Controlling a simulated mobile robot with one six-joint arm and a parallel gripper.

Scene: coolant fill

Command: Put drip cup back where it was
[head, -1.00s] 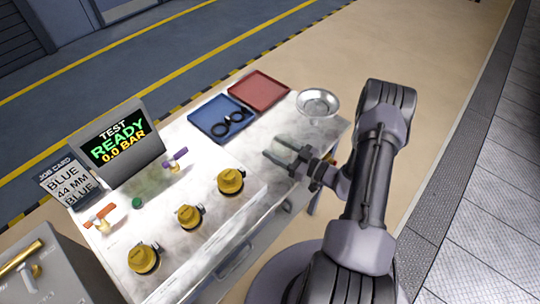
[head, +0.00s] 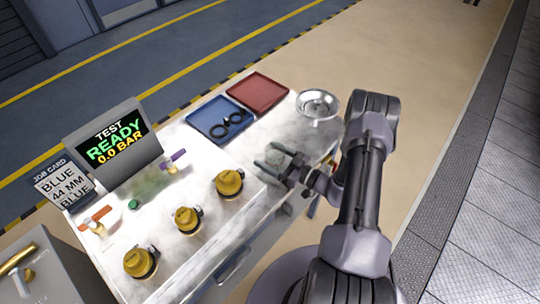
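A round silver metal bowl (head: 318,104) stands at the table's far right corner; I cannot tell for sure that it is the drip cup. My gripper (head: 267,157) is over the right part of the white table, to the lower left of the bowl and apart from it. Its two dark fingers are spread and point left. A faint pale shape shows between them; I cannot tell whether it is a clear cup or the mottled table top.
A blue tray (head: 207,132) with black rings and a red tray (head: 258,108) lie at the back. Several yellow-capped fittings (head: 186,219) line the front. A screen (head: 113,142) reading READY and a job card (head: 64,184) stand at the left. Table around my gripper looks clear.

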